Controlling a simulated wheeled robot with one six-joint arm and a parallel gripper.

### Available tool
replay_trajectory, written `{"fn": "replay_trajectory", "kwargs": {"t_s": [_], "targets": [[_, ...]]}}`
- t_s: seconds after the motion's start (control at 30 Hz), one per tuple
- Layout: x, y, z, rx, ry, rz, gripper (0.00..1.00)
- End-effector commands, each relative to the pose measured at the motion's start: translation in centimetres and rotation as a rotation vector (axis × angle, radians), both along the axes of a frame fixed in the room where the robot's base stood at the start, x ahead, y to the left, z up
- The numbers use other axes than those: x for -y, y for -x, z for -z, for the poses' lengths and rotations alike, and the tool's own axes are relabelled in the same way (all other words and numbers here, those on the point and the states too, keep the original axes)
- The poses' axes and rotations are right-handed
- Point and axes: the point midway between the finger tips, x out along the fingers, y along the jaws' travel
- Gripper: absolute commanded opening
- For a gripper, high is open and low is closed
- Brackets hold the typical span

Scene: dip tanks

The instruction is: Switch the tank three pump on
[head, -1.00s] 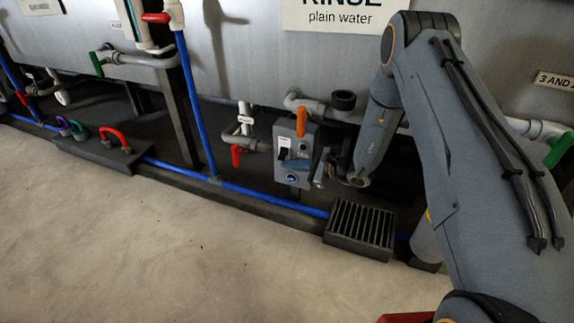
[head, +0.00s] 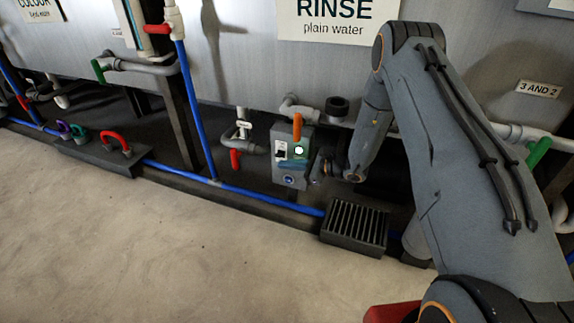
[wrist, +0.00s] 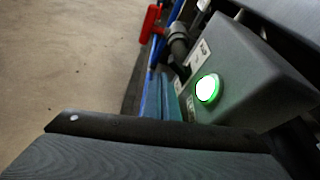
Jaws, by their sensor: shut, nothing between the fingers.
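A grey pump switch box (head: 287,181) stands below the tank marked RINSE, plain water (head: 335,15). I cannot read a tank number on it. Its round lamp (head: 298,150) is lit; in the wrist view the lamp (wrist: 208,88) glows white with a green rim on the grey box (wrist: 262,85). A dark switch lever with small white labels is beside the lamp, partly hidden. My gripper (head: 291,163) is shut and empty, at the front of the box. Whether it touches the lever I cannot tell. In the wrist view a finger fills the lower edge.
An orange handle (head: 297,126) stands up at the box's top. A red valve handle (head: 235,158) hangs to its left. A black grate (head: 355,230) lies on the floor at right. A blue pipe (head: 258,194) runs along the floor edge. The floor in front is clear.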

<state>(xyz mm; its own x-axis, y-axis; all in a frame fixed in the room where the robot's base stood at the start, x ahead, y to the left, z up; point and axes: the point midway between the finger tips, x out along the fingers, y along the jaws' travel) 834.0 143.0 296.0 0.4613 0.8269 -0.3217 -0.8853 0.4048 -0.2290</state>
Motion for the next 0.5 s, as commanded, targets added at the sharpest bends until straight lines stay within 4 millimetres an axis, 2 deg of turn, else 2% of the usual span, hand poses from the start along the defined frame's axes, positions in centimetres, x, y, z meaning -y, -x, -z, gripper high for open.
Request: {"fn": "replay_trajectory", "kwargs": {"t_s": [0.5], "targets": [[-0.1, 0.0, -1.7, 0.002, -0.001, -0.001, 0.00]]}}
